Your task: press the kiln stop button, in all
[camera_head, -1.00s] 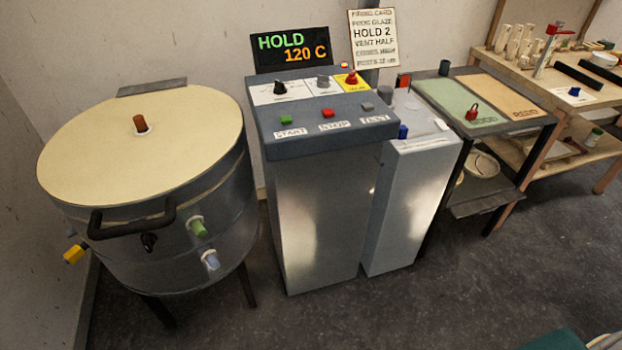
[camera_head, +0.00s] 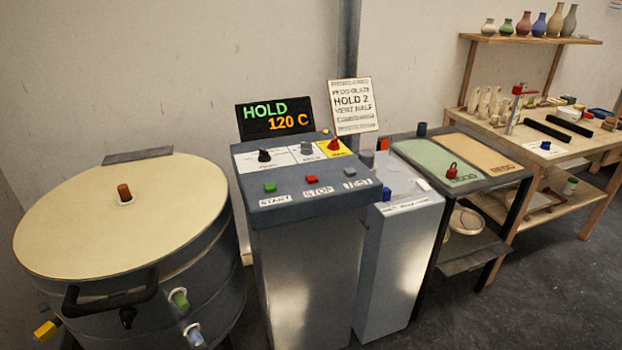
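The red stop button (camera_head: 311,180) sits in the middle of the front row on the grey control pedestal (camera_head: 312,215), above a label reading STOP (camera_head: 318,191). A green button (camera_head: 270,187) labelled START is to its left and a grey button (camera_head: 350,171) is to its right. Black, grey and red knobs stand behind them. The display (camera_head: 275,118) reads HOLD 120 C. The round kiln (camera_head: 120,215) with a cream lid stands to the left of the pedestal. Neither of my grippers shows in the head view.
A lower grey cabinet (camera_head: 400,260) stands against the pedestal's right side. A table with green and orange panels (camera_head: 485,155) and a wooden workbench (camera_head: 560,150) are further right. A shelf of vases (camera_head: 530,41) hangs behind. Dark floor (camera_head: 540,290) is clear at lower right.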

